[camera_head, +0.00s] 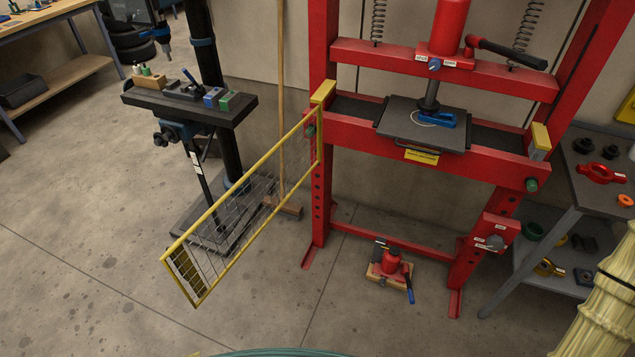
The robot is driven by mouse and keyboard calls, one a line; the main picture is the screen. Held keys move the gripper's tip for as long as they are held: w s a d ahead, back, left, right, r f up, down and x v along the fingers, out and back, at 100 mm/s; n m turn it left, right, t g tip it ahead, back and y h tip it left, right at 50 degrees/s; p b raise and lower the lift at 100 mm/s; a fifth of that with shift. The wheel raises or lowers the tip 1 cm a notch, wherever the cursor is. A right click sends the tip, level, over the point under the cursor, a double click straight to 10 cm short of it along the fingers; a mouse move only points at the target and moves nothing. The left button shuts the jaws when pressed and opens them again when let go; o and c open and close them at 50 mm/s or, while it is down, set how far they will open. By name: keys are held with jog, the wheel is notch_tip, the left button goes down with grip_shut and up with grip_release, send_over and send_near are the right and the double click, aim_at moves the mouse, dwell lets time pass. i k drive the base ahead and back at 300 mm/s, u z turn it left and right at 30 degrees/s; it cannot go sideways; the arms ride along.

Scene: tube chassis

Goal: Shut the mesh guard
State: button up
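The mesh guard (250,168) is a yellow-framed panel of thin wire mesh. It stands swung open, hinged at the left post of the red press (321,120), with its free end pointing toward the lower left. A yellow block (323,93) tops the hinge side, and another yellow block (541,138) sits on the right post. The press opening behind is uncovered. My gripper is not in view.
A drill stand with a black table (190,103) stands behind the guard. A grey bench (600,190) stands at the right. A red bottle jack (391,262) sits on the floor under the press. The floor (100,240) left of the guard is clear.

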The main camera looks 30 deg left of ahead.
aim_at(177, 253)
jog(key=z, duration=2.75)
jog(key=k, duration=2.3)
jog(key=u, duration=2.05)
jog(key=i, duration=0.5)
jog(key=u, duration=0.2)
jog(key=k, duration=1.05)
jog(key=z, duration=0.3)
